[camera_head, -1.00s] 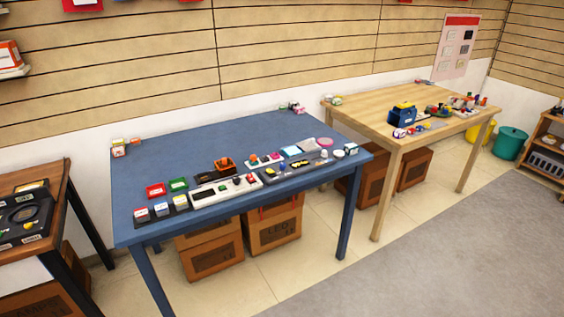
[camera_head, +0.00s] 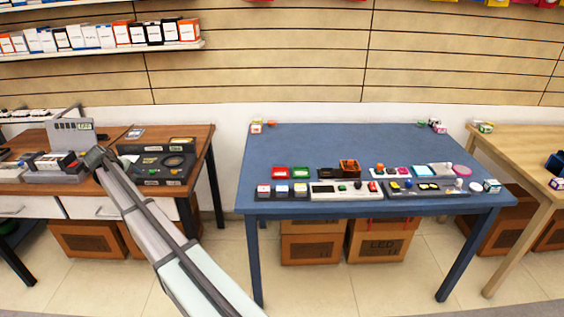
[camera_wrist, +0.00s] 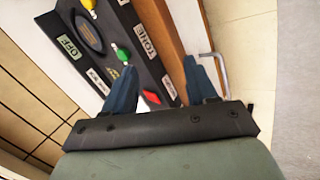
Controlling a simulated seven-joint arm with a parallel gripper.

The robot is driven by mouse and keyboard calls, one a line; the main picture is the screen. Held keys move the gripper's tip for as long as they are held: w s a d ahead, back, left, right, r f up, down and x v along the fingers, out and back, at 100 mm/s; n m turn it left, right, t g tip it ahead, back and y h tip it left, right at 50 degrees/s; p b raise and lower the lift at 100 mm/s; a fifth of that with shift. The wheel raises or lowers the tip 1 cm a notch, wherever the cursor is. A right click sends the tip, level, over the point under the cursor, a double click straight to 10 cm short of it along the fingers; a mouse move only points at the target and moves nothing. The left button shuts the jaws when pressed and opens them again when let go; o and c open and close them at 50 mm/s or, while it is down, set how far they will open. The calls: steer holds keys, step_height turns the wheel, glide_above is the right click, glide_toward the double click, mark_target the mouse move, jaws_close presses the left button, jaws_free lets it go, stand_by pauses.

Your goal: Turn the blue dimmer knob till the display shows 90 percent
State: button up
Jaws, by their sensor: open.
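My gripper (camera_wrist: 160,66) is open and empty in the wrist view, its two dark blue fingers apart. Near the fingers is a black panel (camera_wrist: 98,75) with OFF and TONE labels, a yellow knob (camera_wrist: 89,4), a green knob (camera_wrist: 122,53) and a red knob (camera_wrist: 151,97). No blue knob shows there. In the head view my arm reaches over the brown desk at the left, close to a black panel (camera_head: 155,182); its fingers are too small to make out. A small blue piece (camera_head: 408,183) shows on a dark panel on the blue table. I cannot read any percent display.
The brown desk (camera_head: 201,139) also bears a grey upright box (camera_head: 68,136). The blue table (camera_head: 330,140) holds several small coloured items along its front edge, with its back half mostly clear. A gap of floor separates desk and table. A shelf of boxes (camera_head: 110,52) hangs above.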

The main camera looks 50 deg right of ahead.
steer(key=d+r+m+h, duration=0.1)
steer(key=d+r, duration=1.5)
steer(key=d, duration=0.1)
steer(key=s+d+f+m+g, duration=0.1)
steer(key=s+d, duration=0.4)
steer(key=d, duration=0.4)
steer(key=s+d+m+g+y, duration=0.1)
steer(key=s+d, duration=0.4)
steer(key=d, duration=0.4)
steer(key=s+d+f+m+g, duration=0.1)
steer(key=s+d, duration=0.4)
steer(key=d, duration=0.4)
steer(key=s+d+f+m+g+y, duration=0.1)
steer(key=s+d, duration=1.1)
steer(key=d, duration=0.1)
steer(key=m+y, duration=0.4)
steer(key=y, duration=0.1)
glide_above(409, 181)
step_height(409, 181, down, 3)
step_height(409, 181, down, 13)
steer(key=shift+f, duration=0.15)
